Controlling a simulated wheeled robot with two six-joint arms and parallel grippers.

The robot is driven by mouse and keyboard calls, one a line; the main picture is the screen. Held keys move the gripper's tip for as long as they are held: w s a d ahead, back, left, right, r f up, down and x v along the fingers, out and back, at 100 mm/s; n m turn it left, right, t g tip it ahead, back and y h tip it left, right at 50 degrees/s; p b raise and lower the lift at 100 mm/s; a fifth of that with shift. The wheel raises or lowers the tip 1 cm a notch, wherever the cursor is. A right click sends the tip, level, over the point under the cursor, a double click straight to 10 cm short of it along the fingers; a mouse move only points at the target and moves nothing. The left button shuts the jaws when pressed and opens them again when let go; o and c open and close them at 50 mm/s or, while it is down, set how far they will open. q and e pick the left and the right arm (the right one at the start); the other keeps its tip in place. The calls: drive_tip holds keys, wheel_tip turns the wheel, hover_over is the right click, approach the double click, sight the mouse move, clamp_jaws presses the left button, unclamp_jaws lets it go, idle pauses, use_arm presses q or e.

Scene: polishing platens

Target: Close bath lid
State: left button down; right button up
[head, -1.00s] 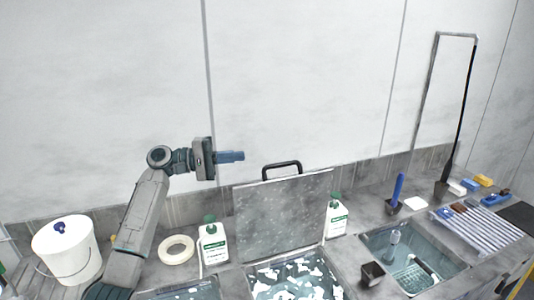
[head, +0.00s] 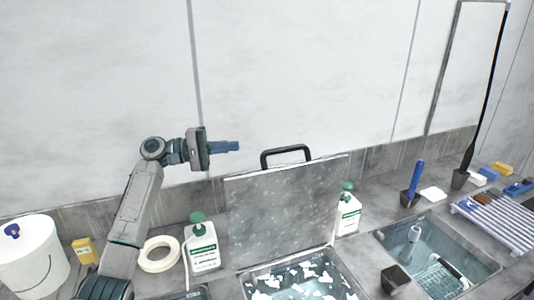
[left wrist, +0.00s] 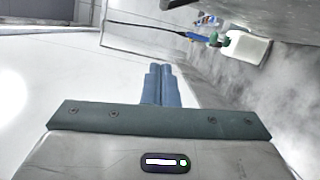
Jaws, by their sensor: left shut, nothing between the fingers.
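The bath lid (head: 282,212) is a grey speckled plate standing open and upright at the back edge of the bath (head: 254,285). A black handle (head: 287,152) is on its top edge. The bath below holds liquid with white patches. My left gripper (head: 236,146) is shut and empty, above and left of the lid's handle, apart from it, its blue fingers pointing right. In the left wrist view the blue fingers (left wrist: 161,84) lie together with nothing between them. My right gripper is not in view.
White bottles with green caps stand left (head: 202,248) and right (head: 348,212) of the lid. A tape ring (head: 147,262) and a white bucket (head: 30,262) are further left. A second sink (head: 480,262), a small dark cup (head: 396,279) and a rack (head: 495,222) are at right.

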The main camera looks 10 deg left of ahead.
use_arm(q)
drive_tip(key=d+p, duration=0.8)
drive_tip(key=d, duration=0.3)
drive_tip(key=shift+d+r, duration=0.35)
drive_tip(key=shift+r, duration=0.05)
drive_tip(key=shift+w, duration=0.1)
